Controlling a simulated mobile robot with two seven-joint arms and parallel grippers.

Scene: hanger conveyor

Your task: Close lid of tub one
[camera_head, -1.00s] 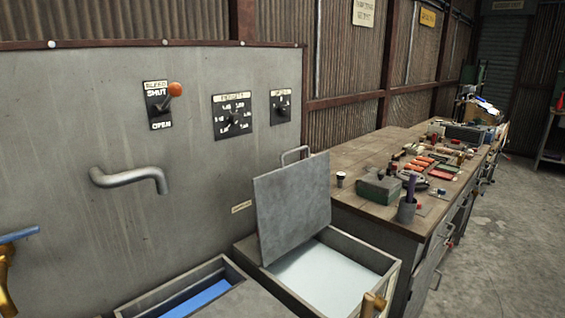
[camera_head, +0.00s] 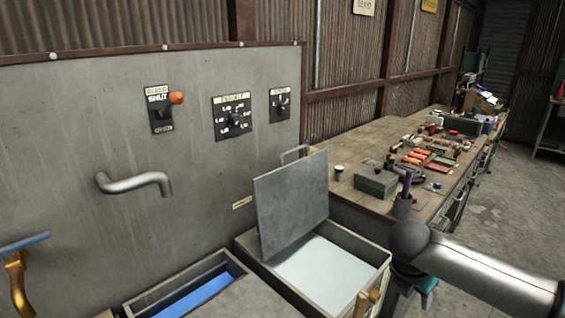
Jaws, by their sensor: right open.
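An open grey tub (camera_head: 262,272) holding pale contents stands at the lower middle. Its flat grey lid (camera_head: 291,205) is raised, leaning slightly back, with a bar handle (camera_head: 294,153) at its top rear edge. No label shows which tub is tub one. My right gripper (camera_head: 412,285) is open and empty, pointing down just right of the tub under my dark rounded wrist. It is apart from the lid, and its fingertips are hard to make out. My left gripper is not in view.
A second tub (camera_head: 152,297) with blue contents is at lower left. A spout (camera_head: 130,184), an orange-knobbed switch (camera_head: 160,108) and dials (camera_head: 234,117) are on the grey panel. A brass piece (camera_head: 17,287) is at far left. A cluttered workbench (camera_head: 350,195) stands behind right.

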